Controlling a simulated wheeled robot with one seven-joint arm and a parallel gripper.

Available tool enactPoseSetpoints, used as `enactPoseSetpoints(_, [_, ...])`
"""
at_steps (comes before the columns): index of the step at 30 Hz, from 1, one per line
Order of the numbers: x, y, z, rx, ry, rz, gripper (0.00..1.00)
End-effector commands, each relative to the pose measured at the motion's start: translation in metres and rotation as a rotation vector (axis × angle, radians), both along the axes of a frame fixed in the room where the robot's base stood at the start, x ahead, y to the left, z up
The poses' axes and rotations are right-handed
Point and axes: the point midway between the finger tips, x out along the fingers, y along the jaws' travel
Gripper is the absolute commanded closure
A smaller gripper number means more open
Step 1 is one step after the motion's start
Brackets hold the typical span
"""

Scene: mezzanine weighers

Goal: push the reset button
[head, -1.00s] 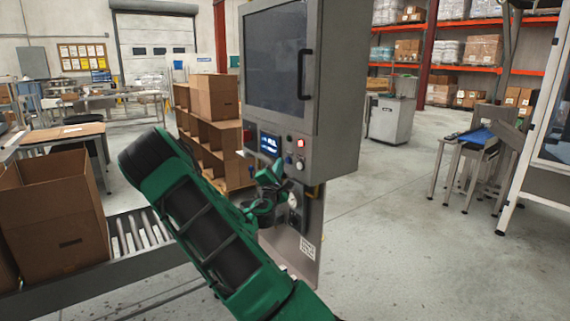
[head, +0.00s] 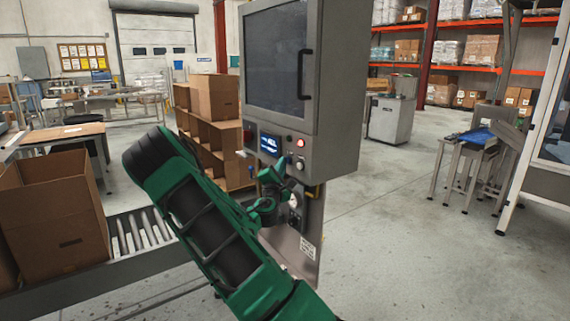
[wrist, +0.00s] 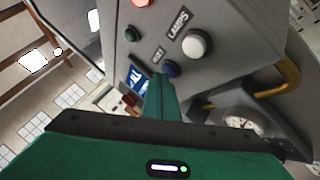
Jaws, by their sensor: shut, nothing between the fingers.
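In the wrist view a grey control panel (wrist: 225,70) carries a blue button (wrist: 172,69) with a small label beside it, too blurred to read surely. The blue button is probably the reset button. My gripper (wrist: 160,82) is shut and empty, its green fingertips at the lower left of the blue button; I cannot tell whether they touch it. In the head view my gripper (head: 268,178) is in front of the panel's lower part, below the small screen (head: 269,144), and hides the blue button.
A white button (wrist: 196,43) marked LAMPS, a dark green button (wrist: 132,33) and a lit red button (wrist: 141,2) are close by. A round gauge (wrist: 240,122) and yellow pipe (wrist: 284,78) lie below. A roller conveyor (head: 140,235) with an open carton (head: 50,205) stands left.

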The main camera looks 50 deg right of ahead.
Motion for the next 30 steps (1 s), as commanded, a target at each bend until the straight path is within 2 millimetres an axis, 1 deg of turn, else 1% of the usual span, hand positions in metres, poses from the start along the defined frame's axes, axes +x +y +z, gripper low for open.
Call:
enactPoseSetpoints(12, [-0.001, -0.005, 0.000, -0.001, 0.000, -0.001, 1.00])
enactPoseSetpoints(21, [-0.001, -0.004, 0.000, 0.000, 0.000, -0.001, 1.00])
enactPoseSetpoints(30, [0.001, 0.006, 0.000, 0.000, 0.000, 0.001, 1.00])
